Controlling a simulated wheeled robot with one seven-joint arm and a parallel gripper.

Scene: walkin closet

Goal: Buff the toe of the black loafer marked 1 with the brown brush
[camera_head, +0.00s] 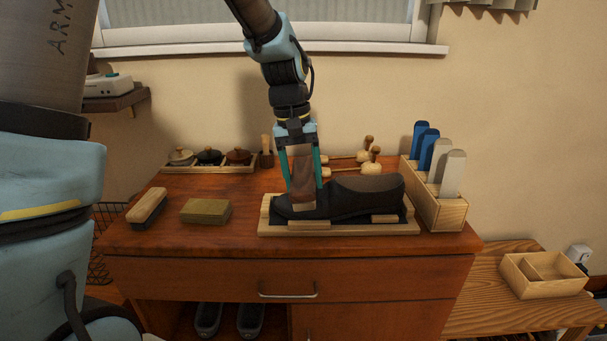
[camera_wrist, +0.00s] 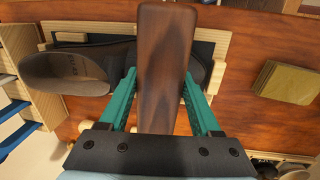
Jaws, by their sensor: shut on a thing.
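A black loafer (camera_head: 345,196) lies in a wooden cradle (camera_head: 350,229) on the cabinet top, its toe toward the left. My gripper (camera_head: 304,185) is shut on a brown brush (camera_head: 306,187) with green fingers on either side of its handle. The brush is over the toe end of the loafer; whether its bristles touch the leather is hidden. In the wrist view the brush (camera_wrist: 165,65) covers part of the toe, and the loafer's opening (camera_wrist: 65,68) is on the left. I cannot see the mark 1.
Another brush (camera_head: 147,206) and an olive-tan block (camera_head: 206,211) lie left of the cradle. Several round tins (camera_head: 209,157) and wooden-handled daubers (camera_head: 371,160) stand behind. A wooden holder (camera_head: 440,205) with blue and pale upright pieces is close on the right. The front left top is clear.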

